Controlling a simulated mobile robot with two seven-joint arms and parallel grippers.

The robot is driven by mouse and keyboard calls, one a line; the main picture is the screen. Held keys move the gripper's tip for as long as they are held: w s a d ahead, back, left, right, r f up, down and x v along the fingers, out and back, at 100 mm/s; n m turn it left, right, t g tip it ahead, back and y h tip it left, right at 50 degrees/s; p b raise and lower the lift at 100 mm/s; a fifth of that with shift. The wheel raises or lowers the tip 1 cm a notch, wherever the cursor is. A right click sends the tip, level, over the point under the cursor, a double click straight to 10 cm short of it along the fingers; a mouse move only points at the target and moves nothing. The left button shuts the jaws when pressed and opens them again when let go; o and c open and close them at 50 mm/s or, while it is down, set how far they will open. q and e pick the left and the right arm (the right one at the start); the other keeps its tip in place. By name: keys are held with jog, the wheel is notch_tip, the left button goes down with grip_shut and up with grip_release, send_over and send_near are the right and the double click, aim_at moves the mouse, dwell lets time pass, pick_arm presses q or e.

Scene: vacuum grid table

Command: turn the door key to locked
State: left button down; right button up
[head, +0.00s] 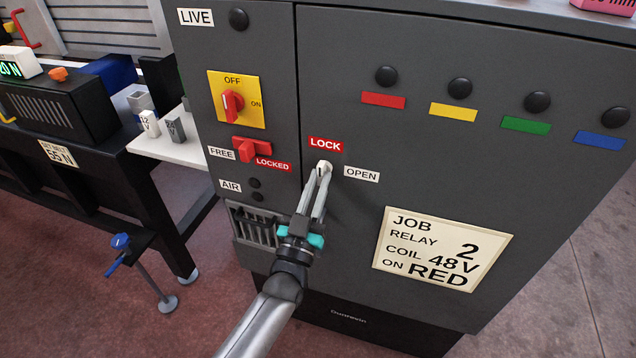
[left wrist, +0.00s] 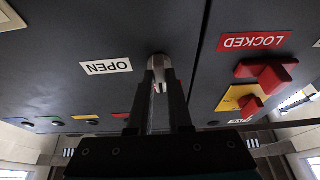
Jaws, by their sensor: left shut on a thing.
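The door key (head: 325,165) is a small pale metal piece on the dark grey cabinet door, just below the red LOCK label (head: 325,144) and left of the white OPEN label (head: 361,174). My left gripper (head: 321,176) comes up from below and is shut on the key. In the left wrist view the gripper (left wrist: 158,82) closes on the key (left wrist: 157,62), and the OPEN label (left wrist: 106,67) shows upside down beside it. The fingers hide most of the key, so I cannot tell which way it is turned. My right gripper is not in view.
Left of the key is a red lever (head: 251,148) between FREE and LOCKED labels. Above it is a red OFF/ON switch (head: 232,104) on a yellow plate. A job card (head: 441,252) is on the door at lower right. A bench (head: 60,140) stands at left.

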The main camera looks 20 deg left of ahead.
pick_arm(q)
jog(key=c, duration=0.8)
grip_release()
jog(key=shift+c, duration=0.2)
jog(key=shift+s, duration=0.1)
jog(key=v, duration=1.5)
jog(key=shift+d+f, duration=0.1)
jog(key=shift+f, duration=0.1)
jog(key=s+f+m+g, duration=0.1)
jog(key=s+f+g, duration=0.25)
jog(key=f, duration=0.55)
jog(key=s+f+g+h, duration=0.15)
jog(key=f+g, duration=0.25)
jog(key=f, duration=0.5)
jog(key=s+f+m+g+y, duration=0.1)
jog(key=s+f+g, duration=0.3)
jog(key=f, duration=0.5)
jog(key=s+a+f+g, duration=0.1)
jog(key=s+f+g, duration=0.2)
jog(key=s, duration=0.4)
jog(key=s+a+f+g+y, duration=0.1)
jog(key=s+a+f+g, duration=0.1)
jog(key=s+f, duration=0.3)
jog(key=s+a+f+g, duration=0.1)
jog(key=s+f+g, duration=0.3)
jog(key=s, duration=0.7)
jog(key=shift+a+f+g, duration=0.2)
jog(key=shift+f+g, duration=0.15)
jog(key=shift+f, duration=0.3)
